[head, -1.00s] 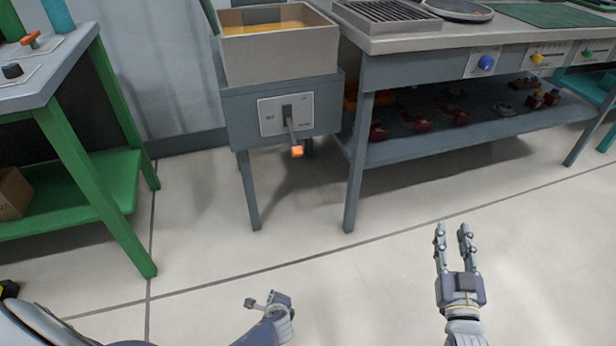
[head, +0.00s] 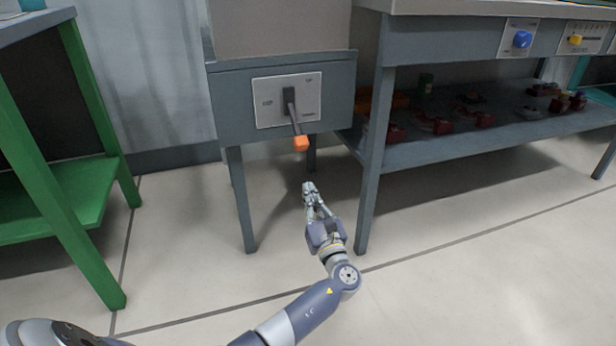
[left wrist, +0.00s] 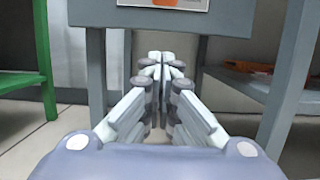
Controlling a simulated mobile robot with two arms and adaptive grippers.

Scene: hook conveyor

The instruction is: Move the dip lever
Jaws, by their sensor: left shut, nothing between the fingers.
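The dip lever (head: 295,118) is a dark arm with an orange knob (head: 300,144), on a light panel (head: 270,108) on the front of a grey stand. It hangs down and a little to the right of its slot. In the left wrist view, the panel's lower part with some orange (left wrist: 188,4) shows at the top edge. My left gripper (head: 309,187) is shut and empty, a little below the knob and apart from it. Its closed fingers (left wrist: 165,62) point toward the stand in the left wrist view. My right gripper is out of view.
The grey stand (head: 230,108) has slim legs. To its right is a grey workbench with a lower shelf (head: 470,143) holding several red parts, and a blue knob (head: 521,40) on its front. A green-legged table (head: 70,200) stands left. Open floor lies in front.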

